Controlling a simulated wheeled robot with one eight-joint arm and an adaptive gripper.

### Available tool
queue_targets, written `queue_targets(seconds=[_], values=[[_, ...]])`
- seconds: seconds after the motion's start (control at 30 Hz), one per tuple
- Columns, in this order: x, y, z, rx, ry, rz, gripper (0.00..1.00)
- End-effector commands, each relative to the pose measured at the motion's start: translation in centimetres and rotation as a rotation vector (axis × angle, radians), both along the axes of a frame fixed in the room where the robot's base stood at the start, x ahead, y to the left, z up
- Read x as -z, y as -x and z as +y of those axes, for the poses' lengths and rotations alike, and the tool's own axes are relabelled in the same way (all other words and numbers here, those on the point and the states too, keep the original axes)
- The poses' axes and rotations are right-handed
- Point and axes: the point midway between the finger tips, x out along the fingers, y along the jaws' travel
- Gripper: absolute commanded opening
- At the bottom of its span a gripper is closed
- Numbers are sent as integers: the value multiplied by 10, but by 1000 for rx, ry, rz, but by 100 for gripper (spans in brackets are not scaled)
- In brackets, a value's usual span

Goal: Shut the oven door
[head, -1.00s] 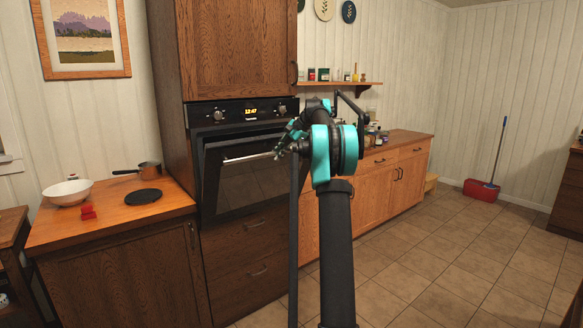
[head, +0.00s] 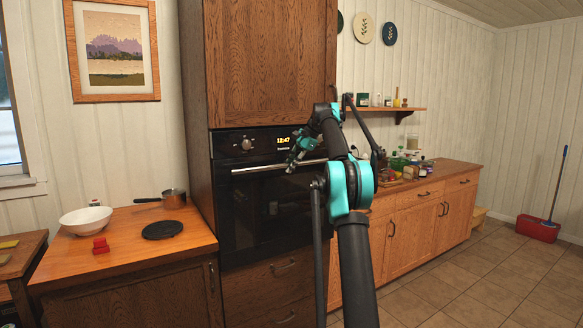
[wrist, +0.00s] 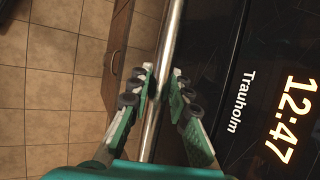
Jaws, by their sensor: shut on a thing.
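The oven (head: 228,146) is built into a tall wooden cabinet. Its black glass door (head: 262,212) looks flush with the oven front, or very nearly so; I see no clear gap. The metal door handle (head: 262,168) runs across the top of the door and shows as a long bar in the wrist view (wrist: 172,30). My gripper (head: 296,158) is at the handle's right part. In the wrist view my gripper (wrist: 161,78) has a finger on each side of the bar and is shut on it. My arm hides the right edge of the door.
A left counter (head: 120,250) holds a white bowl (head: 86,221), a red object (head: 100,246), a black round plate (head: 162,230) and a pan (head: 174,199). A right counter (head: 455,172) carries jars and food. Tiled floor (head: 470,285) is free at the right.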

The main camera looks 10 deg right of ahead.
Motion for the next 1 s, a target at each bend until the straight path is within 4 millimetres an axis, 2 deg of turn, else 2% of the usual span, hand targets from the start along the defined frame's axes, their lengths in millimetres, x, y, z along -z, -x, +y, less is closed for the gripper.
queue_targets(seconds=[0.03, 0.3, 0.33, 0.47, 0.8, 1.0], values=[[-3, -5, 1, 10, -7, -16, 0], [-3, -5, 2, 9, -10, -18, 0], [-3, -5, 2, 9, -10, -18, 24], [-3, -5, 2, 8, -9, -16, 39], [-3, -4, 1, 6, -6, -14, 39], [-17, 0, -8, 7, -6, -13, 39]])
